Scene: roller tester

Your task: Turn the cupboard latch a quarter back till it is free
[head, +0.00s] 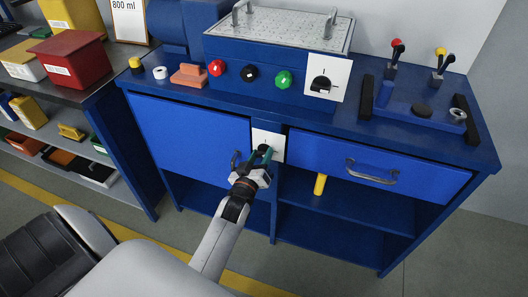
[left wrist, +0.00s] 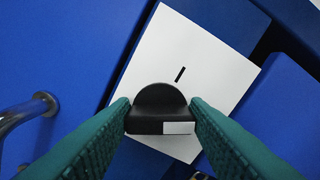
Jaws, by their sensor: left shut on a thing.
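The cupboard latch is a black knob (left wrist: 158,100) with a rounded back and a straight grip bar. It sits on a white plate (left wrist: 205,65) that bears a short black line. A white mark (left wrist: 178,127) shows on one half of the grip bar. In the head view the plate (head: 278,142) is on the blue bench front, between a cupboard door (head: 190,135) and a drawer. My left gripper (head: 263,155) is shut on the knob, its green fingers on both ends of the bar. In the head view it mostly covers the knob. My right gripper is out of view.
A curved door handle (left wrist: 28,110) is left of the plate. The drawer (head: 425,178) with its grey handle is on the right. A yellow cylinder (head: 320,184) is below the drawer. Buttons and levers stand on the bench top, clear of the gripper.

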